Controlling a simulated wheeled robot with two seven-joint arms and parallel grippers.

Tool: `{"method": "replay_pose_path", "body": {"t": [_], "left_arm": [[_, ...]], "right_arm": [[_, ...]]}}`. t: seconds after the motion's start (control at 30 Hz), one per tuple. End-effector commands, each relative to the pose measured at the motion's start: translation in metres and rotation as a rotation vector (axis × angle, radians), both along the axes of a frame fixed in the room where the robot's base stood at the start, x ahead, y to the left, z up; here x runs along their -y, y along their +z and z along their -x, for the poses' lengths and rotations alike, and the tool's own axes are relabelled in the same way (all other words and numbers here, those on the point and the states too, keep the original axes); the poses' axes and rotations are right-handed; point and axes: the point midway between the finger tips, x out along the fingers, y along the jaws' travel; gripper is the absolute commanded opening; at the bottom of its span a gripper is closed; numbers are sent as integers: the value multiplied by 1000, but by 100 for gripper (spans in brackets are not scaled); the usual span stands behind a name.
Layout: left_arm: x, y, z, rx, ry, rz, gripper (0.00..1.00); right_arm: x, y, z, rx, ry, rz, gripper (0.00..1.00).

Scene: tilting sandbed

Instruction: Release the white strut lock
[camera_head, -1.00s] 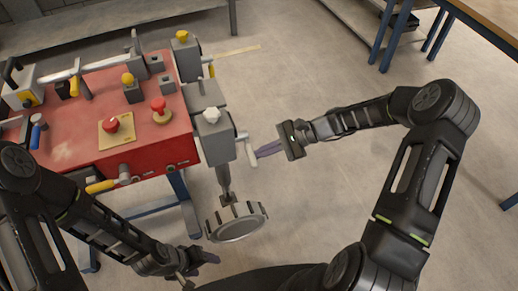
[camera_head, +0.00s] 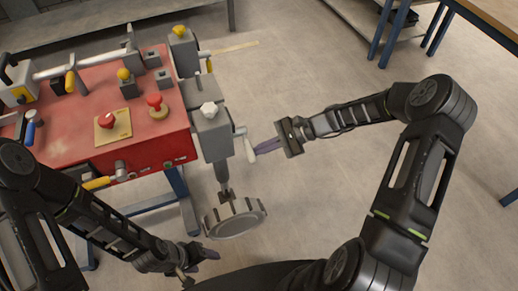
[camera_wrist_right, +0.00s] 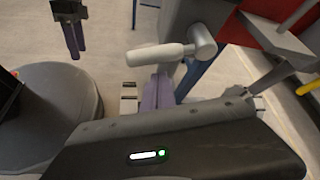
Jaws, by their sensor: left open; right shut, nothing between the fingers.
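The white lever handle (camera_head: 249,150) of the strut lock sticks out from the grey housing (camera_head: 211,136) at the right end of the red bench. It also shows in the right wrist view (camera_wrist_right: 157,54), lying sideways from its pivot. My right gripper (camera_head: 256,150) is shut and empty, its purple fingers pointing at the handle. In the right wrist view the fingers (camera_wrist_right: 157,92) are just beside the handle; I cannot tell whether they touch it. My left gripper (camera_head: 207,255) is open, low in front of the bench and away from the lever.
A white knob (camera_head: 209,110) tops the same housing. The red bench (camera_head: 60,130) carries red buttons and yellow-handled levers. A round disc (camera_head: 236,219) hangs below the housing. Open floor lies right of it; a blue-legged table (camera_head: 490,22) stands far right.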

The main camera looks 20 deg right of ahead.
Motion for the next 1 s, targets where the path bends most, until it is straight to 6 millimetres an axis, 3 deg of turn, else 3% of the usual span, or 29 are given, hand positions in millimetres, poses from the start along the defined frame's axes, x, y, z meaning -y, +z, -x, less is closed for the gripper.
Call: {"method": "replay_pose_path", "body": {"t": [0.1,0.2,0.53,0.7,1.0], "left_arm": [[0,-25,0,1,-1,0,61],[0,-19,0,1,-1,0,61],[0,-24,0,1,-1,0,61],[0,-25,0,1,-1,0,61],[0,-25,0,1,-1,0,61]], "right_arm": [[-1,-29,-2,0,1,0,0],[20,-10,-1,4,-5,6,0],[75,20,7,2,-2,3,0],[86,27,9,0,-1,3,0],[87,28,10,0,-1,3,0]]}}
